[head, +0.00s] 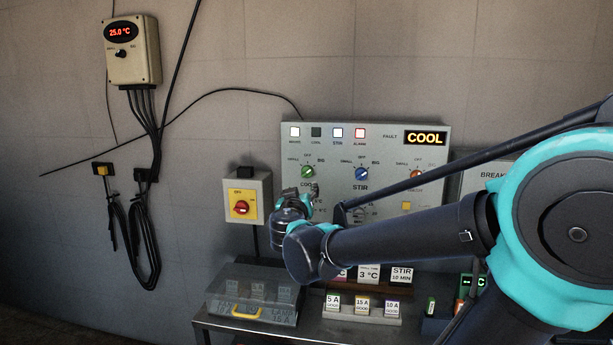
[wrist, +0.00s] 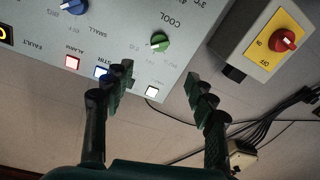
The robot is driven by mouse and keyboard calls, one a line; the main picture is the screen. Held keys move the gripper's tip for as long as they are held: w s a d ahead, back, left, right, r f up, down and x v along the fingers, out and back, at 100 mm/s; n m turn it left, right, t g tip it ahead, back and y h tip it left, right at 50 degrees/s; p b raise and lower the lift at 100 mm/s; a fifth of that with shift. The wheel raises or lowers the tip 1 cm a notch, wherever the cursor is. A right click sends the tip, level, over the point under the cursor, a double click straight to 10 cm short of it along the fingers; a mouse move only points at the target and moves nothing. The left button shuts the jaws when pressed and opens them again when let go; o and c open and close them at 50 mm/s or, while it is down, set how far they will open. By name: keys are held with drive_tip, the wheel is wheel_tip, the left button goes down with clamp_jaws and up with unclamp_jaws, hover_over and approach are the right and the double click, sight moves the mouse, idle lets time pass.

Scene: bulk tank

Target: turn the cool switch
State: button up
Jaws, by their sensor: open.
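The cool switch is a green knob (head: 308,172) on the upper left of the grey control panel (head: 385,128), with OFF, SMALL and BIG marks around it. It also shows in the wrist view (wrist: 160,41) beside the COOL label, with a pale mark on its face. The exact setting is too small to read surely. My gripper (head: 313,190) is just below the knob in the head view, partly covering the COOL label. In the wrist view my gripper (wrist: 157,75) is open and empty. The knob lies beyond the gap between the fingertips, apart from both.
A blue STIR knob (head: 361,174) and an orange knob (head: 416,173) sit to the right. A clear-covered case (head: 222,305) and cards stand on the bench below. My arm hides the panel's lower part.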

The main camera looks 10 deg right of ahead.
sight(307, 173)
drive_tip(key=x, duration=1.7)
drive_tip(key=c, duration=1.1)
drive_tip(key=shift+c, duration=0.2)
drive_tip(key=shift+n, duration=0.3)
drive_tip(key=n, duration=0.4)
drive_tip(key=shift+r, duration=0.1)
drive_tip(key=shift+r+n+g, duration=0.1)
drive_tip(key=shift+n+g, duration=0.2)
drive_tip(key=shift+n, duration=2.1)
drive_tip(key=shift+w, duration=0.1)
